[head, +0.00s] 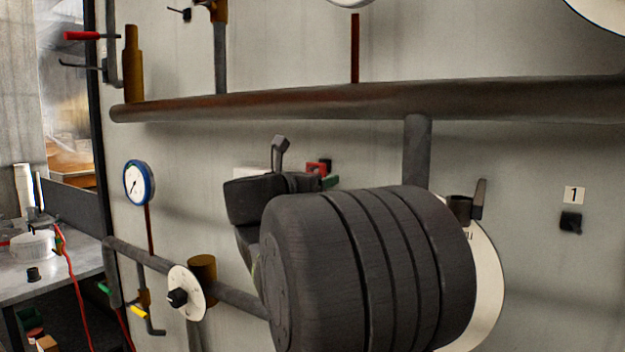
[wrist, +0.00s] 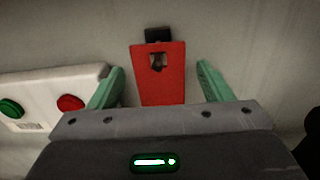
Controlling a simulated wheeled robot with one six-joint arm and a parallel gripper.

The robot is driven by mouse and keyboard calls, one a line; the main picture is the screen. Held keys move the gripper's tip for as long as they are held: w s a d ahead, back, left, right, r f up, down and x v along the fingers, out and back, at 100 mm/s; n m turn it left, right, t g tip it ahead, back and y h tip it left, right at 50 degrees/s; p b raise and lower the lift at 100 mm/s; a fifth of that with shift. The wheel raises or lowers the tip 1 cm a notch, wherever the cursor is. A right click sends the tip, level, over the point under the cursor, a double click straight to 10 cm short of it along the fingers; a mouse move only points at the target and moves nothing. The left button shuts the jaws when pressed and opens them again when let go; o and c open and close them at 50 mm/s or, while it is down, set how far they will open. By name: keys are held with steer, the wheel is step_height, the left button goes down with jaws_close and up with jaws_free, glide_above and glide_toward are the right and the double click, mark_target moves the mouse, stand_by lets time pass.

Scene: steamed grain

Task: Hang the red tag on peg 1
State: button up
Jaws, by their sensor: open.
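The red tag (wrist: 160,88) is a flat red plate with a hole near its top. It hangs against the wall at a black peg (wrist: 157,35). In the wrist view my gripper (wrist: 158,84) is open, with one green finger on each side of the tag, gaps showing on both sides. In the head view the tag (head: 314,168) is a small red patch beside a green finger of my gripper (head: 330,181), mostly hidden. Peg 1 (head: 571,222) is a black peg on the wall at the right, under a label reading 1, and is empty.
A white box (wrist: 50,88) with a green and a red button is left of the gripper. A thick rusty pipe (head: 350,100) crosses above. A round white plate (head: 488,285) and a dark valve handle (head: 479,199) lie between the tag and peg 1. Wall around peg 1 is clear.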

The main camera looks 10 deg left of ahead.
steer(key=c, duration=1.1)
steer(key=shift+r+p, duration=0.2)
steer(key=shift+p, duration=0.1)
steer(key=shift+s+a, duration=0.15)
steer(key=shift+s, duration=0.1)
steer(key=shift+v, duration=1.5)
steer(key=shift+p+v, duration=0.4)
steer(key=shift+v, duration=2.65)
